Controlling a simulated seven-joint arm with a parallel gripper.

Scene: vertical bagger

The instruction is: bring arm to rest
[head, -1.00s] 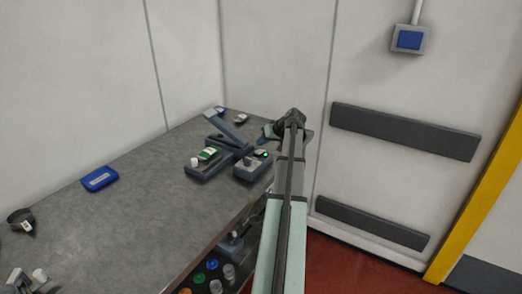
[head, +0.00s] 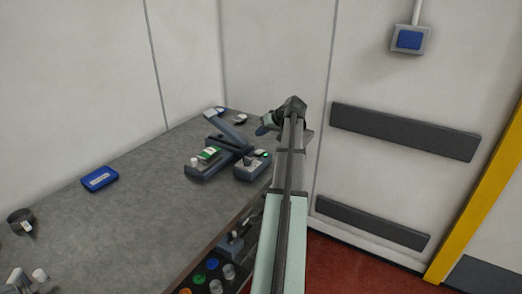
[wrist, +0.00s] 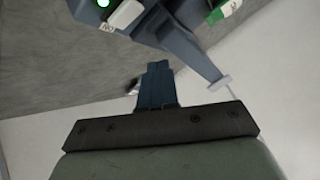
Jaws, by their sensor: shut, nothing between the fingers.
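My arm stretches forward from the bottom of the head view. My gripper (head: 264,127) is at its far end, over the far right part of the grey bench (head: 110,215), partly hidden by my wrist. In the wrist view my gripper's fingers (wrist: 158,84) are together with nothing between them. They are apart from the blue-grey device (head: 215,168) on the bench, which also shows in the wrist view (wrist: 178,42). The device has a raised slanted arm and a green-and-white item on it.
A control box (head: 250,168) with a green light stands next to the device. A blue case (head: 99,179) and a dark round container (head: 21,221) lie to the left. Coloured caps and jars sit below the bench's front edge. Walls close off the back and right.

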